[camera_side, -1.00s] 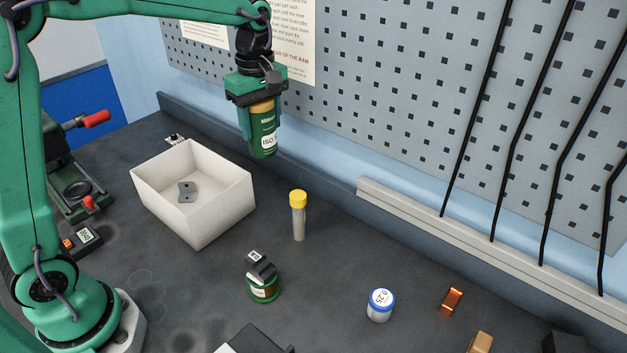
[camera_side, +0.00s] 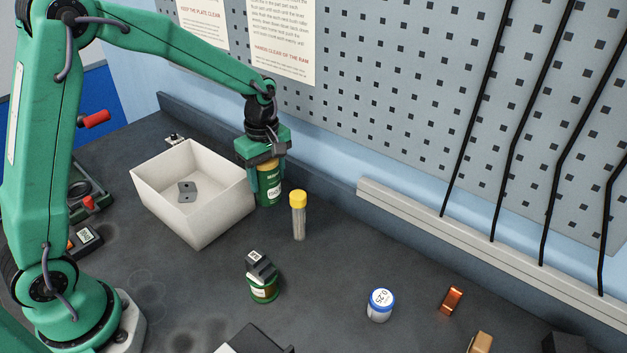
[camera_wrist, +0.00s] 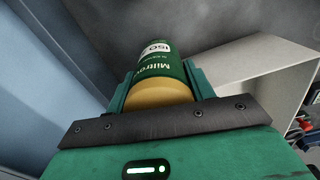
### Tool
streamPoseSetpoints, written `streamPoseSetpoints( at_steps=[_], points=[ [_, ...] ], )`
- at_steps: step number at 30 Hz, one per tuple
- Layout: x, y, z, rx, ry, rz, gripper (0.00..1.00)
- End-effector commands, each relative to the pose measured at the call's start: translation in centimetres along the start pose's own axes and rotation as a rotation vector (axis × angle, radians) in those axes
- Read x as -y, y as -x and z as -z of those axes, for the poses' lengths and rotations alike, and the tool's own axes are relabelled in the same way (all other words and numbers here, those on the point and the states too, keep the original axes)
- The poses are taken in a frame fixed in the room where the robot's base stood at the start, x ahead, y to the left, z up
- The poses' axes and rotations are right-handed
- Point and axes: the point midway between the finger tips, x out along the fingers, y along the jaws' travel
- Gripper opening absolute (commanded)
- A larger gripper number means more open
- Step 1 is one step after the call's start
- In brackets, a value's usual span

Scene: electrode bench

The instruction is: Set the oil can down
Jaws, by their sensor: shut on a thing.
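The oil can (camera_side: 269,193) is green with a gold-coloured top band, and it is upright in the side view, behind the right end of the white bin. My gripper (camera_side: 267,187) is shut on it from above, with the fingers along its sides. The can's base is at or close to the bench (camera_side: 330,265); I cannot tell whether it touches. In the wrist view the can (camera_wrist: 153,55) sits between the two green fingers of my gripper (camera_wrist: 160,82), its label facing the camera.
The white bin (camera_side: 205,222) stands close on the left, with a grey plate (camera_side: 187,191) inside. A yellow-capped tube (camera_side: 298,220) stands just in front and right. The pegboard wall (camera_side: 410,110) rises behind.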

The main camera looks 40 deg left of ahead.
Motion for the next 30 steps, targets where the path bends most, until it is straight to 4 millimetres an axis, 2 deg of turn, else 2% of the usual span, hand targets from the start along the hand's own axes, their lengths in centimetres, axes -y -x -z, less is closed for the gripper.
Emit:
streamPoseSetpoints(
  at_steps=[11, 21, 30],
  points=[
    [-0.1, -1.0, 0.0, 0.0, 0.0, -0.001, 0.17],
    [0.0, -4.2, 0.0, 0.0, 0.0, 0.001, 0.17],
    [-0.1, -4.5, 0.0, 0.0, 0.0, -0.002, 0.17]
  ],
)
